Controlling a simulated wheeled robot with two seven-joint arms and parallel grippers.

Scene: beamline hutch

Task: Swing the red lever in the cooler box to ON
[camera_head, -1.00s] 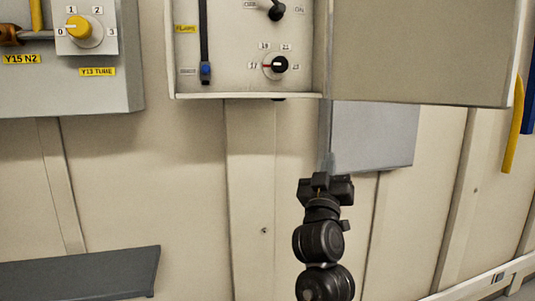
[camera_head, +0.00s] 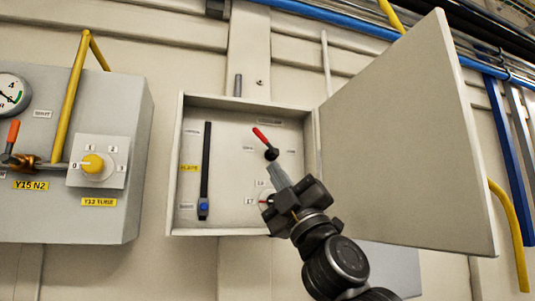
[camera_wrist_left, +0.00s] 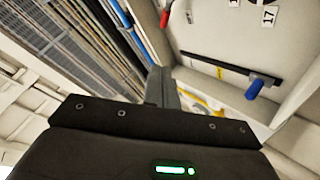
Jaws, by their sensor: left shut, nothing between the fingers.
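The open cooler box (camera_head: 176,165) is on the wall in the middle of the head view. Its red lever (camera_head: 262,136) tilts up and left from a black pivot (camera_head: 271,154); the small labels beside it are too blurred to read. My left gripper (camera_head: 277,176) is shut and empty, with its fingertips just below the pivot. I cannot tell whether they touch it. The gripper partly covers the dial (camera_head: 265,199) below the lever. In the left wrist view the shut fingers (camera_wrist_left: 161,86) point towards the box. My right gripper is not in view.
The box door (camera_head: 400,140) stands open on the right, close to my arm. A black slider bar with a blue knob (camera_head: 203,207) is at the box's left; the blue knob also shows in the wrist view (camera_wrist_left: 255,89). A grey panel with a yellow knob (camera_head: 92,164) is further left.

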